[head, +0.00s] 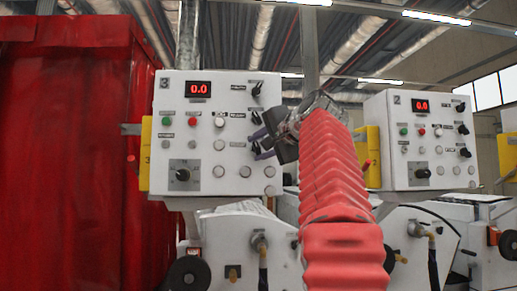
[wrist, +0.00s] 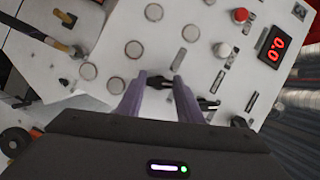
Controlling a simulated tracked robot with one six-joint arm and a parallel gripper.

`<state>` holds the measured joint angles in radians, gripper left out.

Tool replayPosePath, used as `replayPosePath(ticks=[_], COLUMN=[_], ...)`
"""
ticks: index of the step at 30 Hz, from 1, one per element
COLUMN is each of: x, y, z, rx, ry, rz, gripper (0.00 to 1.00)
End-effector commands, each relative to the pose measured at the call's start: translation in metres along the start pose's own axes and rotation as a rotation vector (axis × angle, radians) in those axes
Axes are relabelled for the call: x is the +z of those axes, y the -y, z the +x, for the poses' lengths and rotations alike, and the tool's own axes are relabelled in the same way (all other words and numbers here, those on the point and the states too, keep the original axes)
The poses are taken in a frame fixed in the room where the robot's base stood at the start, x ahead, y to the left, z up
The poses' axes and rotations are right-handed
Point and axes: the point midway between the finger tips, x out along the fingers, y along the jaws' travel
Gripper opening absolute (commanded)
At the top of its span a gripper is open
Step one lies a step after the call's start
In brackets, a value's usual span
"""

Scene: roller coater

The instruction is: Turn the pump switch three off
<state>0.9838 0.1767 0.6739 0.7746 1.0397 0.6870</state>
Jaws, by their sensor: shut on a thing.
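Control panel three (head: 210,155) is a white box with a red 0.0 display (head: 199,89) and a "3" at its top left corner. Three black switches run down its right side: the top one (head: 257,90), the middle one (head: 256,118), and the lowest switch (wrist: 160,83). My gripper (head: 260,147) reaches the panel from the right. In the wrist view its purple fingers (wrist: 161,80) are closed around the lowest black switch. The fingers hide most of that switch, and its exact angle cannot be told. Labels are too small to read.
A black selector knob (head: 183,175) and several round white buttons are on the same panel. A second panel (head: 420,140) marked 2 stands to the right. A red curtain-like wall (head: 65,150) fills the left. White machinery (head: 235,235) lies below.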

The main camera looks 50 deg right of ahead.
Motion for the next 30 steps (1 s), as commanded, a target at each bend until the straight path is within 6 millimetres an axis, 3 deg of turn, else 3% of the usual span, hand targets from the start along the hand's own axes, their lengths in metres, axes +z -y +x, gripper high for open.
replayPosePath(ticks=[12, 27, 28, 30], x=[0.0008, 0.001, 0.001, 0.0009], y=[-0.0044, -0.0051, -0.0052, -0.0048], z=[0.0042, 0.0045, 0.0045, 0.0042], rx=[0.074, 0.084, 0.084, 0.083], ry=[0.008, 0.01, 0.01, 0.009], rz=[-0.153, -0.172, -0.172, -0.172], gripper=[0.1, 0.1, 0.34, 0.38])
